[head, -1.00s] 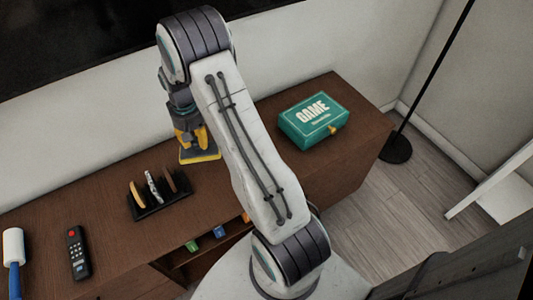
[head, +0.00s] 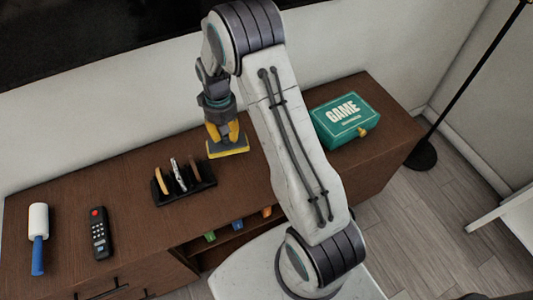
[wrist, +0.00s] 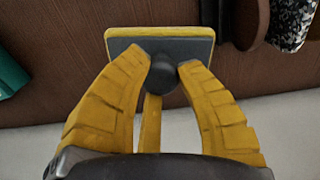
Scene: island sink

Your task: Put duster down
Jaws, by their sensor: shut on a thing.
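The duster (head: 228,148) is a flat rectangular pad with a grey back, yellow edges and a dark round knob. My gripper (head: 223,134) is shut on the knob, with the pad below its yellow fingers. In the wrist view, the fingertips (wrist: 163,68) close on either side of the knob, and the duster (wrist: 190,45) extends beyond them. The pad is at or just above the brown cabinet top (head: 120,185); I cannot tell whether it touches.
A black rack (head: 200,187) with several upright items stands close to the left of the duster. A green game box (head: 347,120) lies right of my arm. A remote (head: 98,235) and a lint roller (head: 38,240) lie at left. The wall (head: 110,130) runs behind.

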